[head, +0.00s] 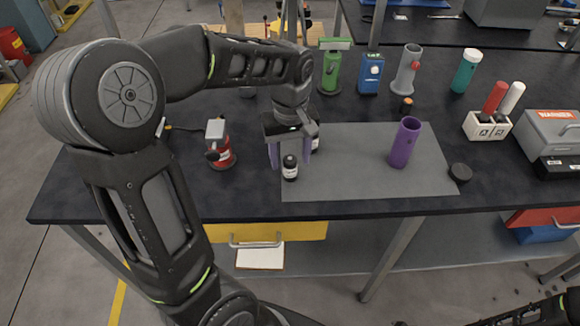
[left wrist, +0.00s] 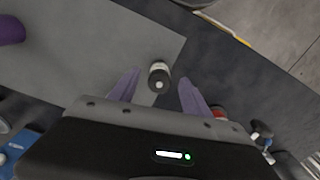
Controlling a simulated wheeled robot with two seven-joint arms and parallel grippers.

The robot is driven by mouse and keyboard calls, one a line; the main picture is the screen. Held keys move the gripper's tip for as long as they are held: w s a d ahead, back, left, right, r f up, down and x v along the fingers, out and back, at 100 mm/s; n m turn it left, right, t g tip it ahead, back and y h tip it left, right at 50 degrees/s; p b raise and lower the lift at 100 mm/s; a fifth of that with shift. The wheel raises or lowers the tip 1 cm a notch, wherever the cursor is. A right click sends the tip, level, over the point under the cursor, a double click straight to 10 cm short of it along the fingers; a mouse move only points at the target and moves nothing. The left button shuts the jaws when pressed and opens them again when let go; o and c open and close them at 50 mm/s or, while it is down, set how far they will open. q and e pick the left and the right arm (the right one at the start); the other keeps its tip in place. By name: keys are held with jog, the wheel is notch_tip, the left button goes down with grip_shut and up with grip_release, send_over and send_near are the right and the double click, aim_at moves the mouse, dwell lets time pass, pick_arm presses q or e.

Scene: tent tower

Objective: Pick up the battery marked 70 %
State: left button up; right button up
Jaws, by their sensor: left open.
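A small black battery with a white label band (head: 290,168) stands upright near the front left corner of the grey mat (head: 345,184). In the left wrist view the same battery (left wrist: 159,72) shows between the tips of my purple fingers. Its marking is too small to read.
A purple cylinder (head: 405,142) and a black disc (head: 460,172) stand to the right. A red-and-white device (head: 219,145) is close on the left. Green (head: 331,70), blue (head: 370,74) and grey (head: 407,70) devices line the back. The mat's middle is clear.

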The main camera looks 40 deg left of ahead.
aim_at(290, 169)
pick_arm(q)
notch_tip(290, 169, down, 5)
jog(key=shift+w+r+p, duration=0.1)
jog(key=shift+p, duration=0.35)
jog(key=shift+c, duration=0.2)
grip_shut()
dwell(0.5)
